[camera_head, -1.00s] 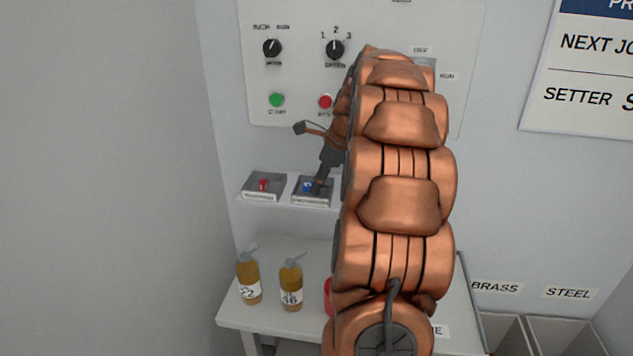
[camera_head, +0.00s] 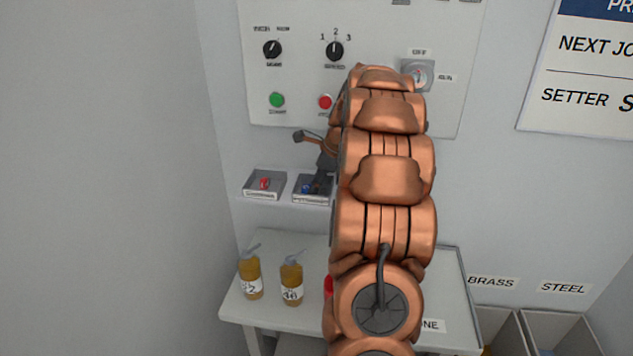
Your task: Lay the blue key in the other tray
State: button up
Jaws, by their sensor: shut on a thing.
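The blue key (camera_head: 306,188) shows as a small blue spot at the right-hand tray (camera_head: 312,202) on the wall shelf. My gripper (camera_head: 318,187) is at that tray, pointing down, shut on the blue key; its fingertips are small and partly hidden by my own arm. I cannot tell whether the key touches the tray floor. The left-hand tray (camera_head: 263,194) stands beside it with a red key (camera_head: 265,183) in it. The tray labels are too small to read.
Above the shelf, a control panel (camera_head: 300,72) has knobs, a green button (camera_head: 277,100), a red button (camera_head: 325,101) and an OFF/RUN switch (camera_head: 417,75). Two amber bottles (camera_head: 250,278) stand on the table (camera_head: 262,316) below. Bins (camera_head: 560,330) are at the lower right.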

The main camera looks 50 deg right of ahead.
jog(key=shift+f, duration=0.2)
jog(key=o, duration=0.8)
jog(key=shift+o, duration=0.2)
jog(key=b+v, duration=0.2)
jog(key=v, duration=0.6)
jog(key=shift+w+a, duration=0.1)
